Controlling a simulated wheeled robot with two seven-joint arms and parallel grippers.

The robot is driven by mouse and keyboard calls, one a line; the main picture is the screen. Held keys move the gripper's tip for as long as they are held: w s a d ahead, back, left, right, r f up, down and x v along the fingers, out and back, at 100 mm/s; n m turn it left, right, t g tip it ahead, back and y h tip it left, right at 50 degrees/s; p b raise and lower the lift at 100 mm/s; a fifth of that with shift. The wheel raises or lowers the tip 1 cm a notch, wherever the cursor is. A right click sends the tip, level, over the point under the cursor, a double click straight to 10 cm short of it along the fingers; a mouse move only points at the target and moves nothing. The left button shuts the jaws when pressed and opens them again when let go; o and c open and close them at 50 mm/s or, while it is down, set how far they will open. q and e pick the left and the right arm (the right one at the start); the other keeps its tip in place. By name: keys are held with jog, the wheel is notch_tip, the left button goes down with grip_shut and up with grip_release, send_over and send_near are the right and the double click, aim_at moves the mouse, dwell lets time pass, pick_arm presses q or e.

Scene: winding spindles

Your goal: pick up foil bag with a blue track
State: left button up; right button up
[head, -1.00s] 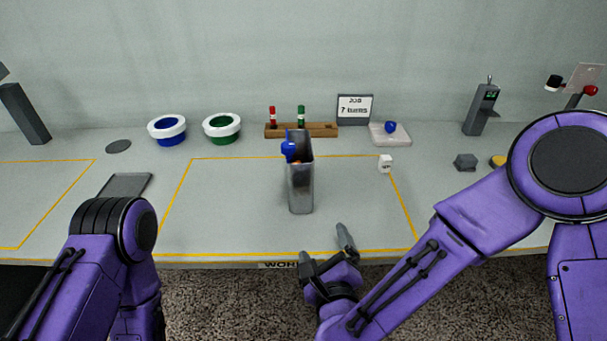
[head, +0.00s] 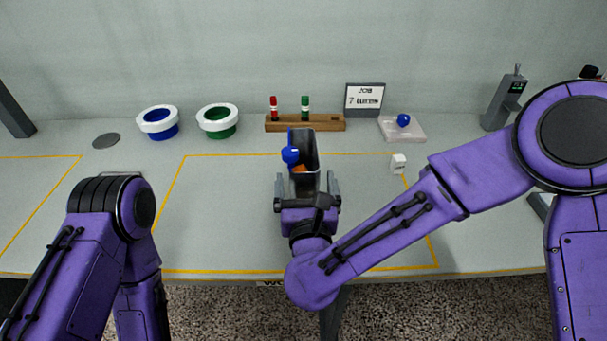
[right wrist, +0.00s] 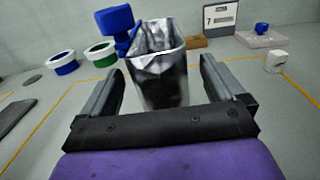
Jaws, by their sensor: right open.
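The foil bag (head: 311,150) stands upright on the table, silvery, open at the top, with something orange inside. A blue piece (head: 290,156) shows at its upper left side; in the right wrist view a blue piece (right wrist: 117,20) also rises beside the bag (right wrist: 158,82). My right gripper (head: 306,182) is open at the near side of the bag. In the right wrist view its fingers (right wrist: 165,88) stand apart to the left and right of the bag, with gaps. The bag's lower part is hidden by the gripper in the head view. My left gripper is out of view.
Behind the bag stand a wooden rack (head: 328,123) with a red and a green spool and a sign (head: 365,98) reading "7 turns". Blue (head: 159,122) and green (head: 218,121) white-rimmed bowls stand left. A small white block (head: 398,163) is right.

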aim_at(304, 169)
jog(key=w+p, duration=0.1)
jog(key=w, duration=0.3)
jog(key=shift+w+a+f, duration=0.1)
jog(key=shift+w+a, duration=0.05)
jog(key=shift+w, duration=0.15)
jog(key=shift+w+f, duration=0.1)
jog(key=shift+w, duration=0.1)
jog(key=c, duration=1.4)
jog(key=shift+c, duration=0.3)
